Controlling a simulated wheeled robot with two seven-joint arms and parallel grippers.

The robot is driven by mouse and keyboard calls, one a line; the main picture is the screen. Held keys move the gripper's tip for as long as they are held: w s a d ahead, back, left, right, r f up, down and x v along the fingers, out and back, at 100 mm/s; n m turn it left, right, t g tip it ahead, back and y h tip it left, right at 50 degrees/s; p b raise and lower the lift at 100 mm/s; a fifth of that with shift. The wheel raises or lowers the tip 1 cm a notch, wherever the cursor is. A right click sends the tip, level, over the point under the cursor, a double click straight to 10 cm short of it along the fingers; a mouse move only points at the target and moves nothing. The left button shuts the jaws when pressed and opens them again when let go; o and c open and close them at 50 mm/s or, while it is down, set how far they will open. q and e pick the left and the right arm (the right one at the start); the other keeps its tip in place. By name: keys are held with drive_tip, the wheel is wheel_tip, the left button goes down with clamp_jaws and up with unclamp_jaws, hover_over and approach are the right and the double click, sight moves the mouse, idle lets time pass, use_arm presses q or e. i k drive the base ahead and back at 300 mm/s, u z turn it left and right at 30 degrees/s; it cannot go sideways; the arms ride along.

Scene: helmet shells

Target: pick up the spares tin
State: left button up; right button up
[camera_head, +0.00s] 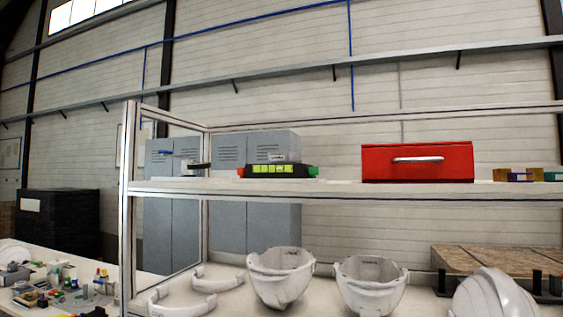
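No thing here is clearly marked as the spares tin. A red box (417,170) with a silver handle on its front stands on the upper shelf (340,188), right of the middle; I cannot tell whether it is the tin. Small coloured boxes (525,175) sit at the shelf's right end, partly cut off by the picture edge. Neither of my grippers is in view.
A black and yellow-green device (278,171) sits left on the upper shelf. White helmet shells (280,277) and curved white bands (218,281) lie on the level below. Small parts (62,295) clutter a table at the left. The shelf's metal post (127,210) stands upright.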

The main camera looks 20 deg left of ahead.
sight(285, 157)
drive_tip(key=k, duration=1.15)
drive_tip(key=z, duration=0.65)
drive_tip(key=i, duration=1.75)
drive_tip(key=u, duration=0.8)
